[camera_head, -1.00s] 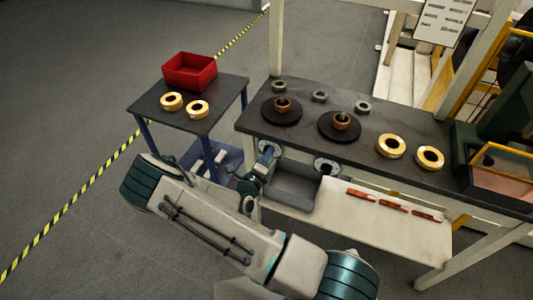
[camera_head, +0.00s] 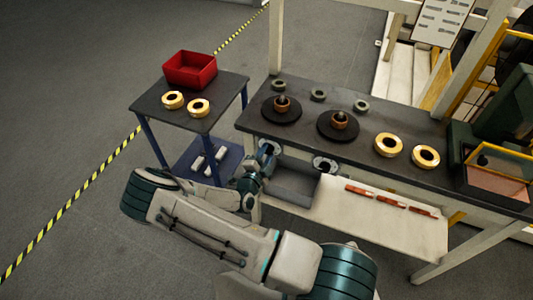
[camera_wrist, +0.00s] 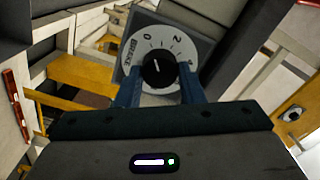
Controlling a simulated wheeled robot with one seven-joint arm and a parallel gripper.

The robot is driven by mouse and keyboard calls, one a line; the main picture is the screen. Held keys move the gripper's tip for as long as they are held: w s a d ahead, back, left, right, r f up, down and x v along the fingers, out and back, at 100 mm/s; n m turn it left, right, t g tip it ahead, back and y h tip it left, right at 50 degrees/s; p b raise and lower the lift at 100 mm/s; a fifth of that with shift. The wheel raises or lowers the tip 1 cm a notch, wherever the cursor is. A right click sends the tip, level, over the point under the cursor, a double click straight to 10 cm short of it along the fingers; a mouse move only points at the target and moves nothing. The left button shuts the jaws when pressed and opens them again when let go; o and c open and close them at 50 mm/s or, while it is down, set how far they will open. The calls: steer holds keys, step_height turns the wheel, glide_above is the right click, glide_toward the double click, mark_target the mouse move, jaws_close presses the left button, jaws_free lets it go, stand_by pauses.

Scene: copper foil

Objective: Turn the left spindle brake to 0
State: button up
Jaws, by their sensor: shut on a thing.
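The left spindle brake is a round white dial (camera_wrist: 136,57) on a grey plate, lettered BRAKE, with figures including 0 and 2. Its black knob (camera_wrist: 159,71) is in the middle, with a white mark pointing up and slightly left, roughly towards the 0 side; its exact setting is hard to read. My gripper (camera_wrist: 160,88) is shut on the knob, one blue finger on each side. In the head view the left dial (camera_head: 270,147) sits under the bench's front edge, with my gripper (camera_head: 266,156) at it, partly hidden by my wrist.
A second dial (camera_head: 325,164) is to the right under the bench top (camera_head: 365,150). A grey bin (camera_head: 293,184) hangs just below. Red-orange tools (camera_head: 390,200) lie on the white lower shelf. A small table (camera_head: 165,115) with a red box (camera_head: 190,69) stands left.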

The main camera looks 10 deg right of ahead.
steer(key=shift+n, duration=0.7)
steer(key=o, duration=1)
steer(key=shift+s, duration=0.1)
steer(key=b+v, duration=0.2)
steer(key=v, duration=1.1)
steer(key=shift+s+a, duration=0.3)
